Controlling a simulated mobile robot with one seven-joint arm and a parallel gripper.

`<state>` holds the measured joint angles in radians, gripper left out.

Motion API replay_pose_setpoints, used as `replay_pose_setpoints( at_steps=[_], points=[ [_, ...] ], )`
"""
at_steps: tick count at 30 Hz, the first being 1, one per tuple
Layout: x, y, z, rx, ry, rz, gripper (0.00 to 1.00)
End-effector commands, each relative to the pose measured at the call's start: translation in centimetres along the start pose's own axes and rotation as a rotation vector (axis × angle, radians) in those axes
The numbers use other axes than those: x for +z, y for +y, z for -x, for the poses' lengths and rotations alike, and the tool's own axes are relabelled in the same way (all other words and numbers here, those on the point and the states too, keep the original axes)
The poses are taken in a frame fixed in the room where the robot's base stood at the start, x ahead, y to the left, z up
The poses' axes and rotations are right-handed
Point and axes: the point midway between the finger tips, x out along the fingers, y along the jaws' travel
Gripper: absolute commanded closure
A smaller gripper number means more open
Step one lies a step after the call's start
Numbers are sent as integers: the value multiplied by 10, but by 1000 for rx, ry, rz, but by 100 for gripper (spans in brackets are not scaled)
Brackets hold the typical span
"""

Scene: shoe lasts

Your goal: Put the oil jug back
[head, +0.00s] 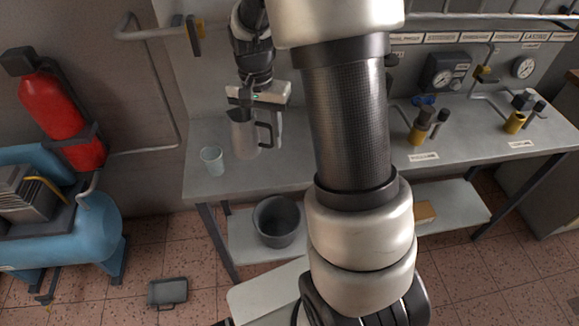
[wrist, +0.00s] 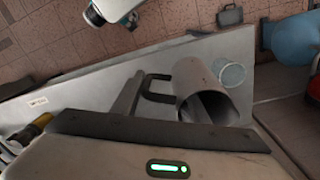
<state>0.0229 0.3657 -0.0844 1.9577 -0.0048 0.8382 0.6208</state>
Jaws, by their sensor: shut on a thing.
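The oil jug, a grey metal jug (head: 243,138) with a dark handle, is upright over the left part of the workbench (head: 200,180). I cannot tell whether its base touches the top. My gripper (head: 262,122) is above it, shut on the jug, with one pale finger reaching down on the handle side. The other finger is hidden. In the wrist view the jug (wrist: 203,88) shows its open mouth toward the camera, with the handle between its body and the visible finger.
A pale translucent cup (head: 212,161) stands just left of the jug. A dark bucket (head: 277,222) is on the lower shelf. Yellow-and-black fittings (head: 418,132) stand on the bench at right. My arm hides the bench's middle. A fire extinguisher (head: 55,110) hangs at left.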

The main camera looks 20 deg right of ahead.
Motion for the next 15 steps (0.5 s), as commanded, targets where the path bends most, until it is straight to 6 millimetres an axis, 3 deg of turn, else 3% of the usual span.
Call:
replay_pose_setpoints(
  at_steps=[1, 6, 15],
  points=[
    [-7, 4, -11, -4, 1, -90, 96],
    [-26, 24, -23, -4, -17, -467, 96],
    [-47, 56, -26, 7, -45, -1024, 96]
  ],
)
